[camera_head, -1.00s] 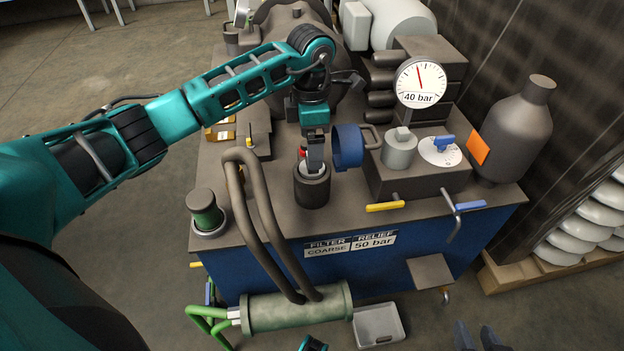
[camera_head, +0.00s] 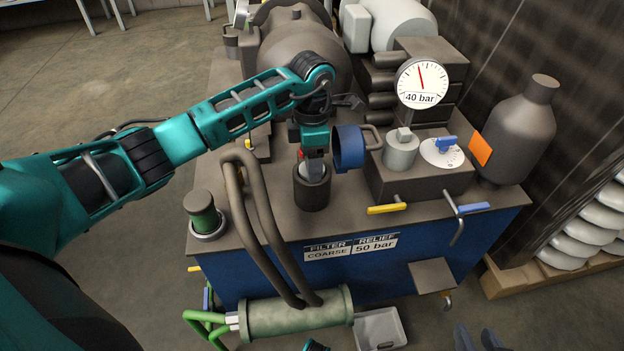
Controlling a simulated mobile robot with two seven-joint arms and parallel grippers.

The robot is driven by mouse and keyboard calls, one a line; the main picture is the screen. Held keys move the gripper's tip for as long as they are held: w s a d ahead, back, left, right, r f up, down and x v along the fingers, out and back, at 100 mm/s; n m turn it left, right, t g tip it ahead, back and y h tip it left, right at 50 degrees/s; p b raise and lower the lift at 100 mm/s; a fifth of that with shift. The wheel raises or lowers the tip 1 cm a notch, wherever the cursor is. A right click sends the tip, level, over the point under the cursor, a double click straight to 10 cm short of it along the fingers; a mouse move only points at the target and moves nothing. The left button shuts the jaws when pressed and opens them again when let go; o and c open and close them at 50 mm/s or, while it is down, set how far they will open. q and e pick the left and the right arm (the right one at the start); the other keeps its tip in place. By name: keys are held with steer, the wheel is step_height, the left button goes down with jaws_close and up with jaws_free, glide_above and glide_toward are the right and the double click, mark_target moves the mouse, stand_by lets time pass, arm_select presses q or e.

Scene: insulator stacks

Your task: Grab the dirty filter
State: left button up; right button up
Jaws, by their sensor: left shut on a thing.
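The dark round filter housing (camera_head: 312,193) stands at the front of the machine top, above the "FILTER COARSE" label (camera_head: 327,249). My left gripper (camera_head: 314,168) points down into its open mouth. Its fingers are shut on a light grey piece in the mouth, most likely the filter; the housing wall and fingers hide most of it. A small red part shows beside the fingers.
Bent dark pipes (camera_head: 262,225) stand left of the housing, and a green-glass cup (camera_head: 205,216) further left. A blue ring (camera_head: 348,148) is close on the right. A gauge (camera_head: 421,83) reads 40 bar. A pale tray (camera_head: 380,329) is on the floor below.

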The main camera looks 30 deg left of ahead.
arm_select(q)
jaws_close()
steer(key=shift+r, duration=0.15)
stand_by(0.4)
